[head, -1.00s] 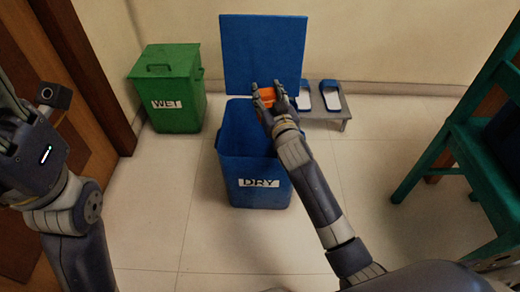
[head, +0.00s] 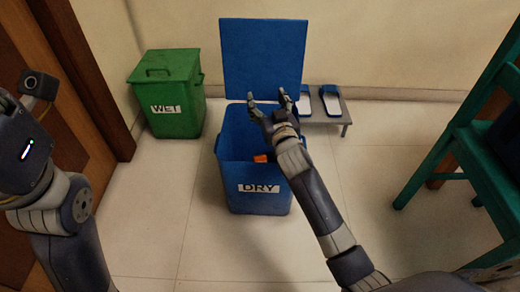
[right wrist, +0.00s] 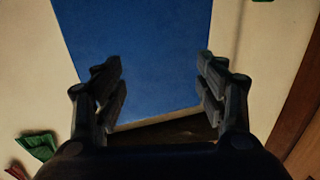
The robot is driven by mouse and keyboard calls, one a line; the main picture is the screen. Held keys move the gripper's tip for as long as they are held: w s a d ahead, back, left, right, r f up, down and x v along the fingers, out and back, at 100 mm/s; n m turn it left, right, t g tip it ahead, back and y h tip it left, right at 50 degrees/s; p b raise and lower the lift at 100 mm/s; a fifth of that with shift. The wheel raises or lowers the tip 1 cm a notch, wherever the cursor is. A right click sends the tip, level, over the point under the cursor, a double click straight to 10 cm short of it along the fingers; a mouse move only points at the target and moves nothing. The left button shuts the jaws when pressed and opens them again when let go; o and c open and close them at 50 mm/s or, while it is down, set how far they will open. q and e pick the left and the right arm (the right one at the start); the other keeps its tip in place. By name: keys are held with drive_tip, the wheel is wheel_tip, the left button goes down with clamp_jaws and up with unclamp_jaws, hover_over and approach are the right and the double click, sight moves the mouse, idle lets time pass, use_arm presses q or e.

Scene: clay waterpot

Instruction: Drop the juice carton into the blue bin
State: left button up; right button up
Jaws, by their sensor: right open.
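The blue bin (head: 238,187), labelled DRY, stands on the floor with its lid (head: 262,60) raised upright at the back. A small orange piece of the juice carton (head: 261,158) shows inside the bin, below the rim; most of the carton is hidden. My right gripper (head: 269,97) is open and empty above the bin's opening, in front of the lid. In the right wrist view its fingers (right wrist: 160,80) are spread, with the blue lid (right wrist: 140,50) between and beyond them. My left arm is at the left edge; its fingers do not show clearly.
A closed green bin (head: 168,95) labelled WET stands left of the blue bin. A small grey rack (head: 346,112) with blue and white slippers (head: 330,101) is at the back right. A green chair (head: 468,150) stands at the right. The floor in front is clear.

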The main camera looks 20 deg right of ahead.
drive_tip(key=s, duration=1.2)
drive_tip(key=shift+a, duration=0.15)
